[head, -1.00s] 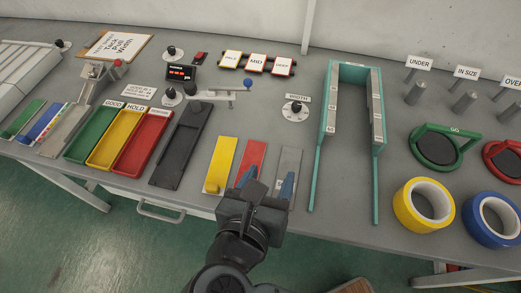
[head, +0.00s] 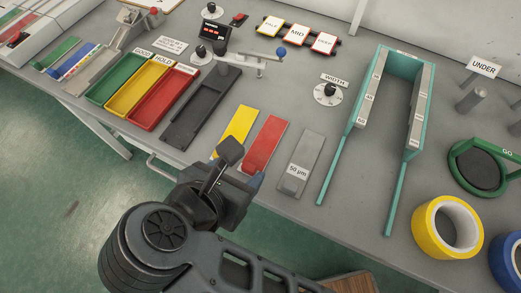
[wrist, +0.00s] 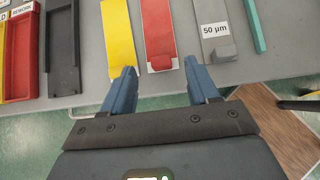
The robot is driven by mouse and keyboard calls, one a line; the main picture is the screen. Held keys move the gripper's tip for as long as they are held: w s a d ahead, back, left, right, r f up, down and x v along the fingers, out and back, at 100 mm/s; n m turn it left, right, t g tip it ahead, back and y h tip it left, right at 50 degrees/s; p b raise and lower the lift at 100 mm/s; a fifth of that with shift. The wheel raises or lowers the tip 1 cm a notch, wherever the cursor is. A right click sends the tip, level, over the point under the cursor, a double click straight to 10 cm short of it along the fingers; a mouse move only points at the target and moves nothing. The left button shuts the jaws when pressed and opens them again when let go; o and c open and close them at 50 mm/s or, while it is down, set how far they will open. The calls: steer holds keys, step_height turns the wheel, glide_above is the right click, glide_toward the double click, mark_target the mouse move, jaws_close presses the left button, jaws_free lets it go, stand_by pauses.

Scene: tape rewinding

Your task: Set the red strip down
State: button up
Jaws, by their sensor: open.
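The red strip (head: 265,145) lies flat on the grey bench between the yellow strip (head: 238,128) and the grey strip marked 50 µm (head: 301,163). The red strip also shows in the wrist view (wrist: 158,30), with a small raised block at its near end. My gripper (wrist: 160,85) is open and empty. Its two blue fingers point at the near end of the red strip, just short of it, one finger to each side. In the head view my arm and gripper (head: 236,170) cover the bench edge near the strips.
Green, yellow and red trays and a dark holder (head: 202,110) stand left of the strips. A teal frame (head: 390,130) stands to the right, with yellow tape (head: 446,227) beyond it. A width dial (head: 327,95) is behind the strips.

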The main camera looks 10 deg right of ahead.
mark_target(248, 167)
steer(key=shift+p+x, duration=0.45)
steer(key=shift+x, duration=1.5)
steer(key=shift+f, duration=0.1)
steer(key=shift+c, duration=0.2)
jaws_close()
